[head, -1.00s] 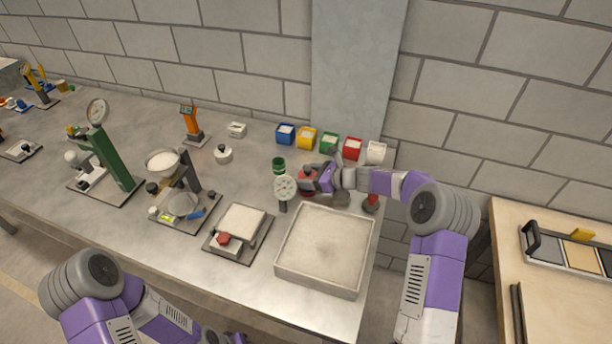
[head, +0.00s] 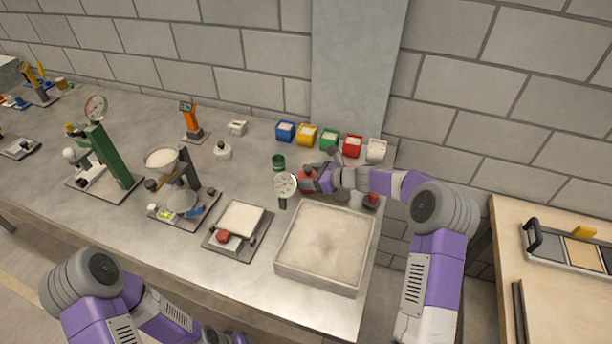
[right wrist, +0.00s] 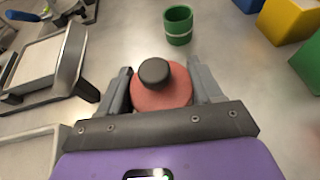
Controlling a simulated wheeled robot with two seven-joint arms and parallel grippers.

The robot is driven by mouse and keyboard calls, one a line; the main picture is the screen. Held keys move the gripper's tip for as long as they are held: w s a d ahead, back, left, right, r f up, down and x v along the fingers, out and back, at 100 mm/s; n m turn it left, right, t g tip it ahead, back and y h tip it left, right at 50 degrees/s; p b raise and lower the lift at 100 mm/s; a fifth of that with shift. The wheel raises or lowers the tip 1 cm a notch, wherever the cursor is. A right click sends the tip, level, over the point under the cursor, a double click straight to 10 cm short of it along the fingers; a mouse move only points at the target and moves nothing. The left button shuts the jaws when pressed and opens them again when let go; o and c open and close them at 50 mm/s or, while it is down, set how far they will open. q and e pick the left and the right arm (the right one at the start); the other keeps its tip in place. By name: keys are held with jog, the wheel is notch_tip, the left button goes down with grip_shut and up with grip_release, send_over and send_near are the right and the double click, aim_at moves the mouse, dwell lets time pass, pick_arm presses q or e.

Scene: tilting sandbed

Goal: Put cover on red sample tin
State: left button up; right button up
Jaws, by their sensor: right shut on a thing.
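A round red cover with a black knob (right wrist: 155,82) sits between the two fingers of my right gripper (right wrist: 163,88), which is shut on it. In the head view, the red cover (head: 307,182) shows at the tip of my right gripper (head: 313,179), partly hidden by the fingers and a dial gauge. Whether the red sample tin is beneath the cover is hidden. Another small red object (head: 372,198) stands to the right, near the table's right edge; I cannot tell what it is. My left gripper is not visible; only the left arm shows.
A green open tin (right wrist: 178,26) stands just beyond the cover. A dial gauge (head: 285,184) is left of my right gripper. A sand tray (head: 317,285) lies in front. Coloured bins, including a red bin (head: 352,146), line the back. A scale with a white plate (head: 262,238) is left.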

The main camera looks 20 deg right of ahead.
jog(key=o, duration=1.1)
jog(key=shift+p+v, duration=0.4)
jog(key=shift+v, duration=3.45)
